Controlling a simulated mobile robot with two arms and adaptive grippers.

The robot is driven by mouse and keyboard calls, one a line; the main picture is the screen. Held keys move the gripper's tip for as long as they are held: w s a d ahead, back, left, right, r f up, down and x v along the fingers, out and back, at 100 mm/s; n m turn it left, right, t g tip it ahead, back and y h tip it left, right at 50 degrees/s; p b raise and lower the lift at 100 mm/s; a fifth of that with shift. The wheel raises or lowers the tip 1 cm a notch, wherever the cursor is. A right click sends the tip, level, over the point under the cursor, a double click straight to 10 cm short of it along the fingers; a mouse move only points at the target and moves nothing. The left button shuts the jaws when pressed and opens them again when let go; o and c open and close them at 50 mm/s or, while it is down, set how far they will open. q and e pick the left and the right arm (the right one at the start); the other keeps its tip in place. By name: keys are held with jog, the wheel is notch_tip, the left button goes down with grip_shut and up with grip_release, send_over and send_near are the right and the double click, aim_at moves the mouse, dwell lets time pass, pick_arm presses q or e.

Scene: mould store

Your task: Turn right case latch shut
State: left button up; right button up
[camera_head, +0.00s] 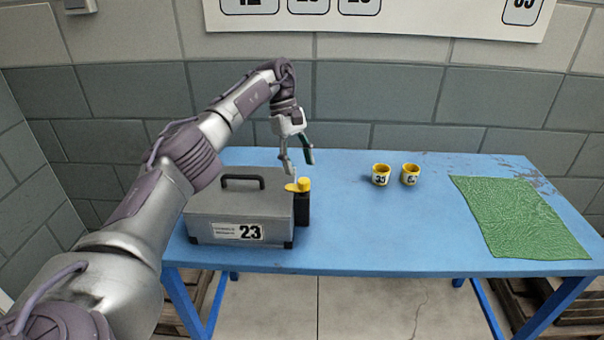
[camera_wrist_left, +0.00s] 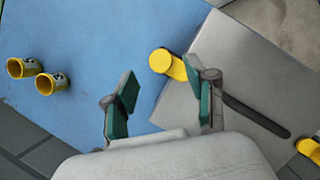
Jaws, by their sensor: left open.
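The grey case (camera_head: 238,216), with a black handle and a label reading 23, stands on the left part of the blue table. The right case latch (camera_head: 302,185) is yellow, on a black block at the case's right side; its short arm points left toward the lid. In the left wrist view this latch (camera_wrist_left: 166,63) lies near the case edge, just beyond the fingertips. My left gripper (camera_head: 300,165) is open and empty, above the latch with fingers pointing down, apart from it. Its two green-padded fingers (camera_wrist_left: 162,88) show in the wrist view. My right gripper is not in view.
Two yellow-and-white cups (camera_head: 381,175) (camera_head: 410,175) stand right of the case. A green textured mat (camera_head: 520,217) lies at the table's right. Another yellow part (camera_wrist_left: 309,149) shows at the wrist view's right edge.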

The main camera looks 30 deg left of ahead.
pick_arm(q)
jog(key=shift+v, duration=1.65)
